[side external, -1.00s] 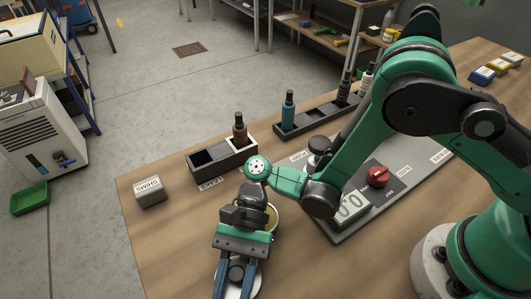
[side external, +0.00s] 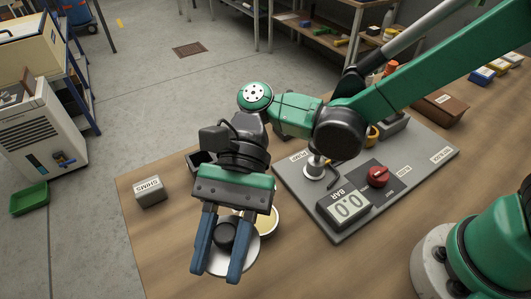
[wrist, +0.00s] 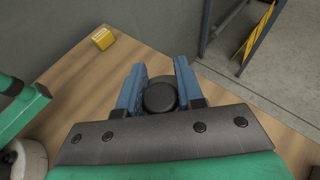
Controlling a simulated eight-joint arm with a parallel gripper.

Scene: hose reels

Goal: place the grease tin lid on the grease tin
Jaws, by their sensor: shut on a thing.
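The grease tin lid (side external: 246,254) is a pale round disc with a dark knob (side external: 226,232). My gripper (side external: 223,262) has its blue fingers shut on that knob, with the disc below. In the wrist view the dark knob (wrist: 160,97) sits between the fingertips, and the disc is hidden. The grease tin (side external: 270,220) is an open round tin with yellowish contents. It shows just right of and behind my gripper, partly covered by the fingers. The lid looks raised off the table and apart from the tin, overlapping it in the picture; its exact height is unclear.
A grey SHIMS box (side external: 149,192) stands at the table's left. A dark divided tray (side external: 200,163) is partly hidden behind my gripper. The grey panel (side external: 345,233) with a BAR gauge (side external: 347,207) and red knob (side external: 378,176) lies to the right. The near left table is clear.

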